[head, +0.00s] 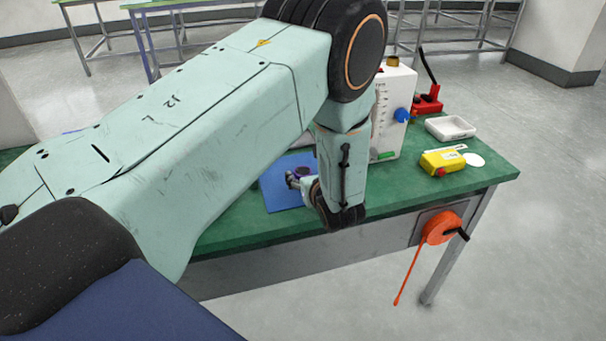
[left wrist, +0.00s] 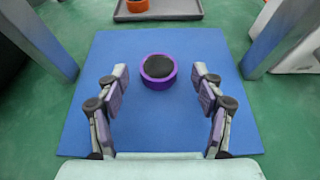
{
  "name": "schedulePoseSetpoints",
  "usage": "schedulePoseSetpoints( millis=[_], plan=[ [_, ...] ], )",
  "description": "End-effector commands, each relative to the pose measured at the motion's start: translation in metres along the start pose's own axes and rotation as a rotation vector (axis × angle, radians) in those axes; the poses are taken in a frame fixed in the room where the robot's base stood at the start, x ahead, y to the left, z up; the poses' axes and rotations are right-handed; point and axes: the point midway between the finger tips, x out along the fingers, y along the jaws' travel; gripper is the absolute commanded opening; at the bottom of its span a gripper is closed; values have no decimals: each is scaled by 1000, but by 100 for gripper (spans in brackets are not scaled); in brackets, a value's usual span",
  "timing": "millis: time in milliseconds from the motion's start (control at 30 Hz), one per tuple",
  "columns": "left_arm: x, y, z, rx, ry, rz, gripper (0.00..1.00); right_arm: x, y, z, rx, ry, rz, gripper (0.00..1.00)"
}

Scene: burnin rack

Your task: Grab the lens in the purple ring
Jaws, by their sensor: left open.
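The lens in the purple ring (left wrist: 158,71) lies on a blue mat (left wrist: 125,50) in the left wrist view. Its dark round middle faces up inside the purple rim. My left gripper (left wrist: 160,88) is open and empty, with its two fingers on either side below the ring in the picture, apart from it. In the head view my left arm hides much of the mat (head: 284,202), and the left gripper (head: 297,181) shows only in part over it. My right gripper is not in view.
A grey tray (left wrist: 180,9) with an orange ring (left wrist: 137,5) stands beyond the mat. An orange reel (head: 438,229) hangs at the front edge.

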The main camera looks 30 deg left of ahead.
Motion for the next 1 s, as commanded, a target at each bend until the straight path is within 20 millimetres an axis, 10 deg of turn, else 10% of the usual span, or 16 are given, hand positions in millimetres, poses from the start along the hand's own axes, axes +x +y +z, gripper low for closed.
schedulePoseSetpoints(
  millis=[467,1000],
  plan=[
    [28,0,1,0,1,1,67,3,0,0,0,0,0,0],
    [27,0,1,0,1,1,23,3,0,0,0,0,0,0]
  ],
)
